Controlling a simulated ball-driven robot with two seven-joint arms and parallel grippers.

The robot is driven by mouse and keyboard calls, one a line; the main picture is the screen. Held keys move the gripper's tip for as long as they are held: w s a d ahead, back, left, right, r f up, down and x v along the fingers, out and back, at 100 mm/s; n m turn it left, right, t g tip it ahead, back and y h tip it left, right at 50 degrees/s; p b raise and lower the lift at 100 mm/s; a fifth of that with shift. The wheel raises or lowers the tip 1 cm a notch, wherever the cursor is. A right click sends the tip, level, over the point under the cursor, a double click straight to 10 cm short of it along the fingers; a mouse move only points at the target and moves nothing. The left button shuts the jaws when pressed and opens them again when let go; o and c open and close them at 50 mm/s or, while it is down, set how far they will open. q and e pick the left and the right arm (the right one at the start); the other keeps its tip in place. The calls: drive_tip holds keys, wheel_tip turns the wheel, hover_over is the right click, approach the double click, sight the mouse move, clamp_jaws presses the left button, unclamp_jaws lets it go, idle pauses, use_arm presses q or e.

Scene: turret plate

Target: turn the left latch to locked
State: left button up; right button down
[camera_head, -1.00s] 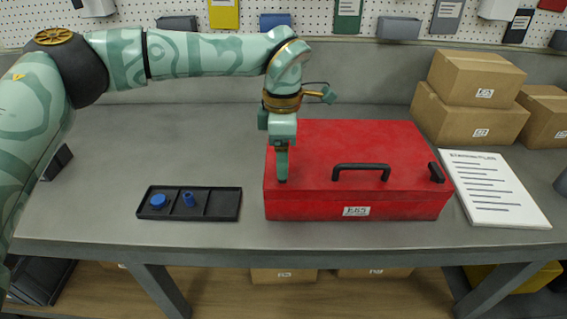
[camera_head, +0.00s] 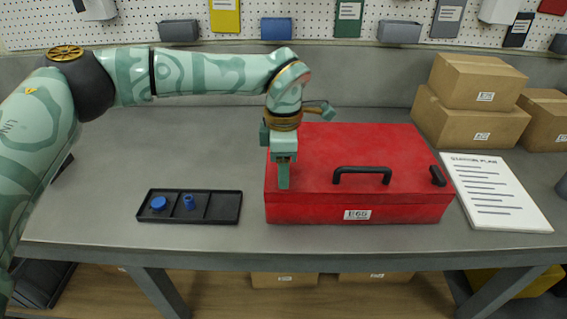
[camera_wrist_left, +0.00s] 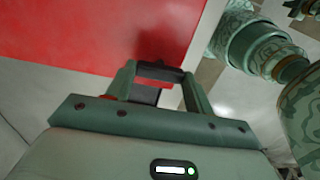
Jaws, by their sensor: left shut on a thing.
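The red toolbox (camera_head: 400,150) stands shut on the bench with a black carry handle on its lid; its red surface also fills the upper left of the left wrist view (camera_wrist_left: 70,35). My left gripper (camera_head: 283,186) points down at the lid's front left corner. In the left wrist view its fingers are closed around a small dark piece, the left latch (camera_wrist_left: 160,72). In the head view the fingers hide this latch, so its angle cannot be read there. The right latch (camera_head: 437,175), black, lies slanted near the lid's right edge.
A black divided tray (camera_head: 222,206) with a blue cap (camera_head: 158,203) and a blue peg (camera_head: 188,201) lies left of the toolbox. A printed sheet (camera_head: 495,190) lies to its right. Cardboard boxes (camera_head: 470,122) stand behind right. The bench's back left is clear.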

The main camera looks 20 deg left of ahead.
use_arm(q)
drive_tip(key=n+p, duration=0.1)
drive_tip(key=n, duration=0.1)
drive_tip(key=n+p, duration=0.1)
drive_tip(key=p, duration=0.1)
drive_tip(key=shift+r+n, duration=0.3)
drive_tip(key=shift+n, duration=0.1)
drive_tip(key=n+p, duration=0.3)
drive_tip(key=n, duration=0.1)
drive_tip(key=shift+n, duration=0.3)
drive_tip(key=n+p, duration=0.2)
drive_tip(key=n, duration=0.2)
drive_tip(key=n+p, duration=0.2)
drive_tip(key=n, duration=0.3)
drive_tip(key=shift+w+f+p, duration=0.1)
drive_tip(key=shift+f+p, duration=0.05)
drive_tip(key=shift+p, duration=0.15)
drive_tip(key=shift+n, duration=0.3)
drive_tip(key=o, duration=1)
wheel_tip(320, 180, up, 16)
drive_tip(key=shift+r, duration=0.15)
